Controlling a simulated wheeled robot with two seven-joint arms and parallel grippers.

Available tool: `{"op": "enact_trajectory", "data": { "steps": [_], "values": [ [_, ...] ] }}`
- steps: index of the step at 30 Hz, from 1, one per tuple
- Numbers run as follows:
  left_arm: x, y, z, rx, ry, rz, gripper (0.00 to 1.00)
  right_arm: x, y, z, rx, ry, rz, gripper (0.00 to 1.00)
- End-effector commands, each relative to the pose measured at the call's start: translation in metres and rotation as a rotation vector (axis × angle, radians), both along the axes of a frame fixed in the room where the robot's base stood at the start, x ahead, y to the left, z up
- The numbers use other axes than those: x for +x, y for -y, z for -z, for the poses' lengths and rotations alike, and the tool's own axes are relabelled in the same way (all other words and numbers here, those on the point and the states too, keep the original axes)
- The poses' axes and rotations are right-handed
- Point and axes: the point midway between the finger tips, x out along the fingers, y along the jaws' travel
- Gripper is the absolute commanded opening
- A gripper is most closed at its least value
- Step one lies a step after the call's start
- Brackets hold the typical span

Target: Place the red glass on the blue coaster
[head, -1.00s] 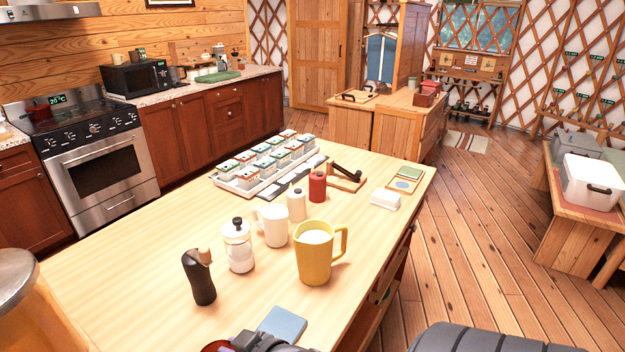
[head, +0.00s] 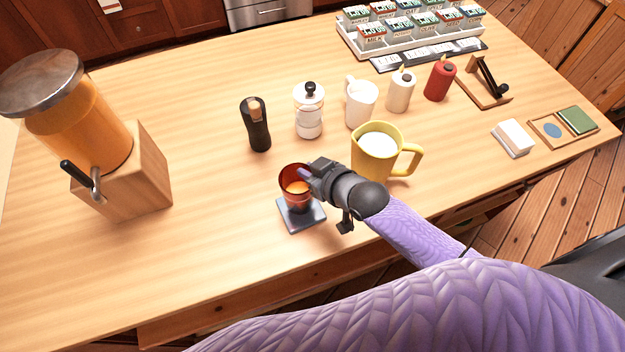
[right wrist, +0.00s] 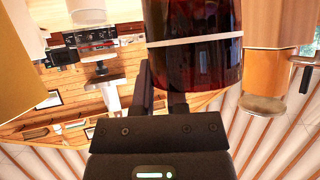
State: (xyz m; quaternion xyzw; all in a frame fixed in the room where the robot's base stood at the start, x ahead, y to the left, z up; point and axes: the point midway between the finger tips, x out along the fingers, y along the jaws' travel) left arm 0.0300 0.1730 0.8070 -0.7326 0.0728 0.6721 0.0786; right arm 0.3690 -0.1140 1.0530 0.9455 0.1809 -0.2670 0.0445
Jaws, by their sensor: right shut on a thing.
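The red glass (head: 296,189), see-through with something orange showing inside, is upright over the blue coaster (head: 302,219), a square blue-grey slab near the table's front edge. Its base overlaps the coaster in the head view; I cannot tell whether it touches or hangs just above. My right gripper (head: 312,178) comes from the right and is shut on the glass's side. In the right wrist view the dark red glass (right wrist: 195,45) with a pale band fills the top middle, at the gripper's fingers (right wrist: 160,90). My left gripper is not in view.
A yellow jug (head: 374,160) stands close behind my right gripper. A black pepper mill (head: 256,125), white pot (head: 309,115), white mug (head: 361,105) and candles (head: 400,92) stand farther back. An orange drink dispenser (head: 85,120) is at left. The table's front left is clear.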

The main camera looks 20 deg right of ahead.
Motion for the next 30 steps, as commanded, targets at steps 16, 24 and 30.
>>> {"op": "enact_trajectory", "data": {
  "steps": [16,24,30],
  "values": [
    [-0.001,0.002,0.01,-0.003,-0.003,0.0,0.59,0.0,0.0,0.027,0.0,0.0,0.0,0.35],
    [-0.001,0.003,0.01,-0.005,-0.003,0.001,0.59,0.0,0.0,0.027,0.0,0.0,0.001,0.53],
    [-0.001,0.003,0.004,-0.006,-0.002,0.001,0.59,-0.008,0.003,0.019,0.0,0.0,0.001,0.53]
  ]
}}
